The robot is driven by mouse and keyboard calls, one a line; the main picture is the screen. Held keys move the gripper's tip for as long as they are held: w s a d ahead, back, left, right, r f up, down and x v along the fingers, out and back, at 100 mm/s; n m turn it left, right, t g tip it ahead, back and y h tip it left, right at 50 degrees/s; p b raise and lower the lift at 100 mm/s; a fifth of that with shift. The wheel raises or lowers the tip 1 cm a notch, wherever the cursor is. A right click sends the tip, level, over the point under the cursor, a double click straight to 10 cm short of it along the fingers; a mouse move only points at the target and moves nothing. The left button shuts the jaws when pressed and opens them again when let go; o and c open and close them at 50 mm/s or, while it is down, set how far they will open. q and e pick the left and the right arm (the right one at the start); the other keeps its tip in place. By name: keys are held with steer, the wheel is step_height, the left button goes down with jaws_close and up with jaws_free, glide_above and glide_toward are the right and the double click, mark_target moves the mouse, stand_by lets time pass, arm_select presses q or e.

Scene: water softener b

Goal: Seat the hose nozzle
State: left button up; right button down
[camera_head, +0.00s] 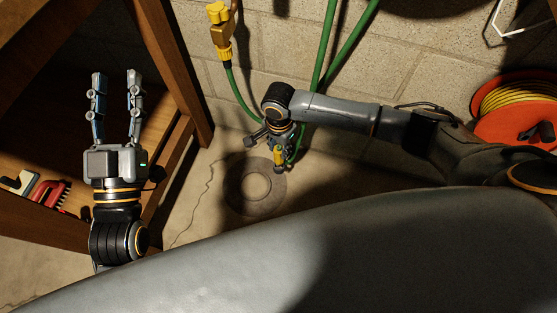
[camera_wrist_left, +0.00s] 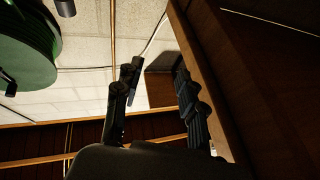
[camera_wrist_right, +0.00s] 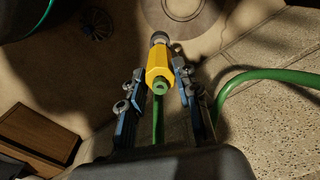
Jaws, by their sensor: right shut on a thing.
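The yellow hose nozzle (camera_wrist_right: 158,68) is between the fingers of my right gripper (camera_wrist_right: 158,88), which is shut on it. In the right wrist view its green end faces the camera and its grey tip points away, toward a round floor drain. In the head view the nozzle (camera_head: 279,158) shows below my right gripper (camera_head: 283,143), beside the round floor drain (camera_head: 250,187). A green hose (camera_head: 238,92) hangs from a yellow tap fitting (camera_head: 219,35) on the wall. My left gripper (camera_head: 117,106) is open and empty, pointing up in front of the wooden shelf.
A wooden shelf unit (camera_head: 178,70) stands at the left, with a red brush-like item (camera_head: 50,196) on it. An orange reel (camera_head: 520,105) with yellow cord is at the right. A large grey rounded surface (camera_head: 230,265) fills the foreground. Floor around the drain is clear.

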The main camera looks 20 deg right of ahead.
arm_select(q)
step_height(320, 180, down, 8)
steer(key=w+a+g+y+p, duration=0.1)
steer(key=g+y, duration=0.1)
steer(key=g, duration=0.3)
steer(key=shift+f+p, duration=0.15)
steer(key=shift+p, duration=0.25)
stand_by(1.2)
